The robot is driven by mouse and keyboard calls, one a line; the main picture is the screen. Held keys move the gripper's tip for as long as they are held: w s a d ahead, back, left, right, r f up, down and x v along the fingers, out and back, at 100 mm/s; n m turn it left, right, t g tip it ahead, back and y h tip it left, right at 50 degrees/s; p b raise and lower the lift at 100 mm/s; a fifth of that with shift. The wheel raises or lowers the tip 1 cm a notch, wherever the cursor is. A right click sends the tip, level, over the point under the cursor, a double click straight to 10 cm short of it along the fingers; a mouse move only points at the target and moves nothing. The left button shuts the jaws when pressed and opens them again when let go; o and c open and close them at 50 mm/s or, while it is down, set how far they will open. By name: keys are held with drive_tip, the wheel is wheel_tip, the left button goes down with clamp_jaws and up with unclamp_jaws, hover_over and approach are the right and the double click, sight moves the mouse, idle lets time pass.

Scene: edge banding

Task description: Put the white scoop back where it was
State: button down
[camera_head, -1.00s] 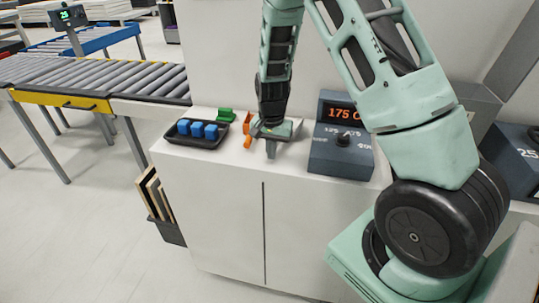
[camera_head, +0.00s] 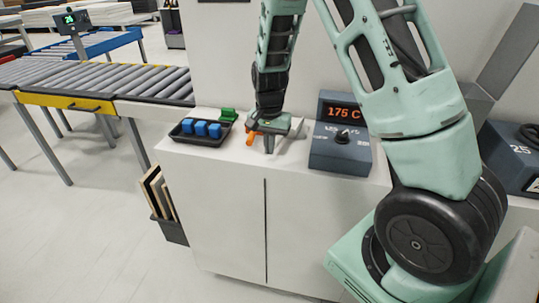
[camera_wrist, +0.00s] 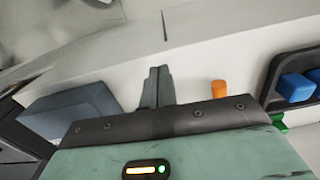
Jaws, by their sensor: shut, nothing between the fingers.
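I cannot make out a white scoop in either view; a pale shape just right of my gripper in the head view is too unclear to name. My gripper (camera_head: 269,146) is shut and empty, pointing down over the white cabinet top (camera_head: 292,155), between the tray and the control box. Its two fingers (camera_wrist: 157,86) lie together in the wrist view. An orange item (camera_head: 253,137) stands close to the left of the fingers; it also shows in the wrist view (camera_wrist: 218,88), apart from them.
A black tray (camera_head: 180,138) with blue blocks (camera_head: 201,129) sits at the left of the cabinet top, a green item (camera_head: 228,114) behind it. A control box (camera_head: 338,155) reading 175 C stands right. A roller conveyor (camera_head: 110,80) is at the left. Boards hang in a side holder (camera_head: 172,231).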

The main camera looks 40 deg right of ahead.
wheel_tip(320, 180, up, 6)
drive_tip(key=shift+b, duration=0.45)
drive_tip(key=s+a+r+n, duration=0.1)
drive_tip(key=s+a+n, duration=0.25)
drive_tip(key=a, duration=0.35)
drive_tip(key=s+a+r+n+y, duration=0.1)
drive_tip(key=s+a+r+n, duration=0.1)
drive_tip(key=s+a+n, duration=0.3)
drive_tip(key=s+a+r+n, duration=0.1)
drive_tip(key=s+a, duration=0.1)
drive_tip(key=a, duration=0.6)
drive_tip(key=s+a+n, duration=0.3)
drive_tip(key=s+n, duration=0.1)
drive_tip(key=s, duration=0.4)
drive_tip(key=s+a+r+n, duration=0.1)
drive_tip(key=s+a+n, duration=0.2)
drive_tip(key=s+n, duration=0.2)
drive_tip(key=s, duration=0.3)
drive_tip(key=shift+a, duration=0.2)
drive_tip(key=shift+s+d, duration=0.1)
drive_tip(key=shift+s, duration=0.05)
